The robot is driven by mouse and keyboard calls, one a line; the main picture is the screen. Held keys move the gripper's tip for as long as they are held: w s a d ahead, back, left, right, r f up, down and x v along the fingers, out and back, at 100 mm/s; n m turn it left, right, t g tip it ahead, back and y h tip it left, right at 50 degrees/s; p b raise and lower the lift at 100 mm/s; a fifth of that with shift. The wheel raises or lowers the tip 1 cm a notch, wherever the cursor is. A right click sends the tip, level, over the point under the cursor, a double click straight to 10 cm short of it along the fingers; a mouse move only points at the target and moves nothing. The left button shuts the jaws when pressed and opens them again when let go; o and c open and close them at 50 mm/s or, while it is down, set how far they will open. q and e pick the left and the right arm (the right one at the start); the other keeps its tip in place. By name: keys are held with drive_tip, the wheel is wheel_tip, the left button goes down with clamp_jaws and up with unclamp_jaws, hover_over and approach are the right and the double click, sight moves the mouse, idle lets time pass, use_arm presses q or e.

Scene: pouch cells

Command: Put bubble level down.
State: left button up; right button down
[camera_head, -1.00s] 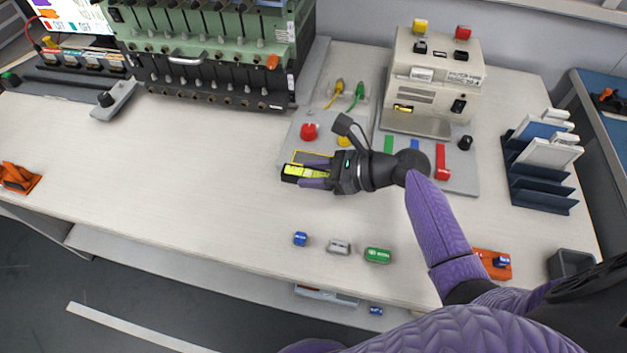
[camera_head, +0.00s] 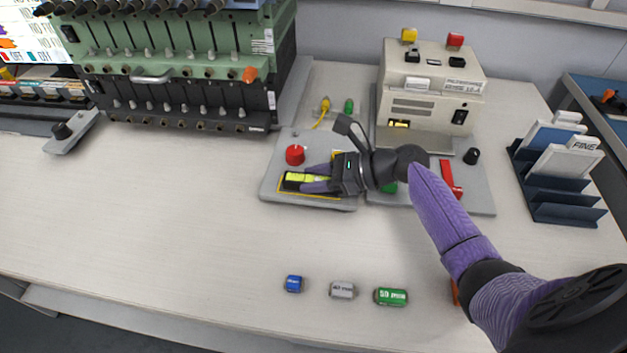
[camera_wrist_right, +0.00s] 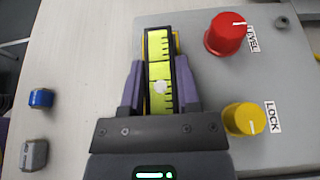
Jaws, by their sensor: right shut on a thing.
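The bubble level (camera_head: 300,180) is a black bar with a yellow-green face. It lies over the yellow-outlined spot (camera_head: 335,195) on the grey plate (camera_head: 272,186), at the plate's front left. My right gripper (camera_head: 316,180) is shut on the level, one purple finger on each long side. In the right wrist view the level (camera_wrist_right: 159,62) points away between the fingers (camera_wrist_right: 160,88), with a bit of yellow outline at its edge. I cannot tell whether it touches the plate. My left gripper is not in view.
Beside the level stand a red LEVEL knob (camera_wrist_right: 226,34) and a yellow LOCK knob (camera_wrist_right: 245,118). A beige machine (camera_head: 432,95) stands behind on the right. Blue (camera_head: 293,284), grey (camera_head: 342,290) and green (camera_head: 391,297) blocks lie in front.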

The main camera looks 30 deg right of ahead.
drive_tip(key=c, duration=0.8)
unclamp_jaws()
drive_tip(key=shift+f, duration=0.1)
drive_tip(key=o, duration=0.5)
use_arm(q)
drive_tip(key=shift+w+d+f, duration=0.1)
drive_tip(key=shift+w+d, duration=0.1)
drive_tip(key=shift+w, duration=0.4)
use_arm(e)
drive_tip(key=shift+s+d+r, duration=0.1)
drive_tip(key=shift+d+r, duration=0.1)
drive_tip(key=shift+r, duration=0.15)
use_arm(q)
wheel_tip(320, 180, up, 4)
drive_tip(key=p, duration=0.4)
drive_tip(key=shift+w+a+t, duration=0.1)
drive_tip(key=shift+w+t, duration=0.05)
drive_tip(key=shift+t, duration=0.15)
use_arm(e)
drive_tip(key=v, duration=1.1)
drive_tip(key=shift+s+d, duration=0.2)
drive_tip(key=shift+s, duration=0.05)
